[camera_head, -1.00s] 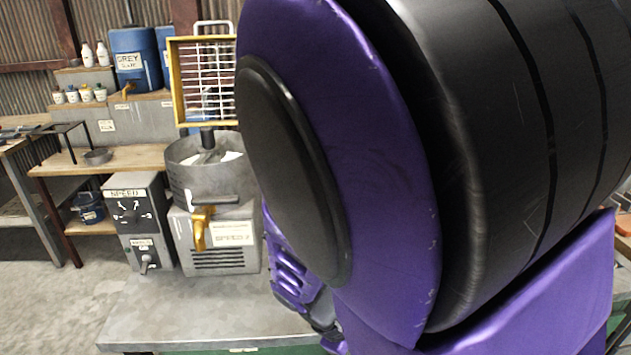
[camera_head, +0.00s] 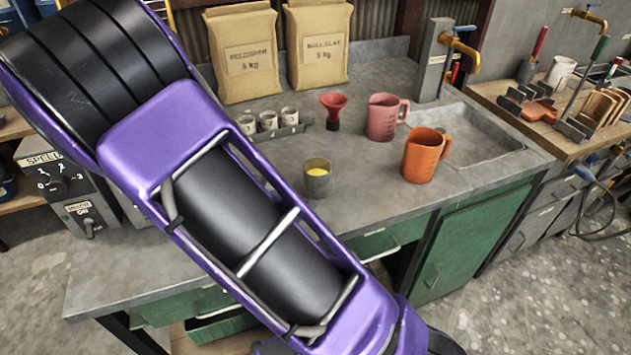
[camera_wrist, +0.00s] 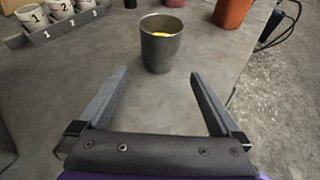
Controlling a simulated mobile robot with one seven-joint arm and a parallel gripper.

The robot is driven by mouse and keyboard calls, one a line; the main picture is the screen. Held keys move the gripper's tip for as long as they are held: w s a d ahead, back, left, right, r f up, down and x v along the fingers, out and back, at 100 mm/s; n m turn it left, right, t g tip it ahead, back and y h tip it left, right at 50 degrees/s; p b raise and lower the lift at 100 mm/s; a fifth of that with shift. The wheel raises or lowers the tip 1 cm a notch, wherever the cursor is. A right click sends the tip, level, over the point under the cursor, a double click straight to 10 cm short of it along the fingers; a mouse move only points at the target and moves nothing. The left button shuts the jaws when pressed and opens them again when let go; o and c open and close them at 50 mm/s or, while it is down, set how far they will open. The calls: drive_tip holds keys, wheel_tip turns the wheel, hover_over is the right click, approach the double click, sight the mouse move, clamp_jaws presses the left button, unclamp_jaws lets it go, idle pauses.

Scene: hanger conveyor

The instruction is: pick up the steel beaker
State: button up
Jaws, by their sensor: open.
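The steel beaker (camera_head: 317,182) is a small grey metal cup with something yellow inside. It stands upright on the grey worktop, in front of the red funnel. In the wrist view the beaker (camera_wrist: 162,50) is at top centre, just beyond my fingertips and roughly in line with the gap between them. My gripper (camera_wrist: 158,76) is open and empty, its two fingers spread and pointing toward the beaker without touching it. In the head view my gripper is not visible; my purple arm crosses the left and middle of the picture.
An orange jug (camera_head: 424,155) and a pink jug (camera_head: 383,118) stand right of the beaker by the sink (camera_head: 478,135). Several numbered cups in a rack (camera_wrist: 68,24) and a red funnel (camera_head: 334,106) are behind it. Two paper bags (camera_head: 320,45) stand at the back. Worktop around the beaker is clear.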

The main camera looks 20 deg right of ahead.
sight(310, 188)
drive_tip(key=x, duration=1)
drive_tip(key=shift+w+d+f+b, duration=0.1)
drive_tip(key=shift+b, duration=0.25)
drive_tip(key=c, duration=1.5)
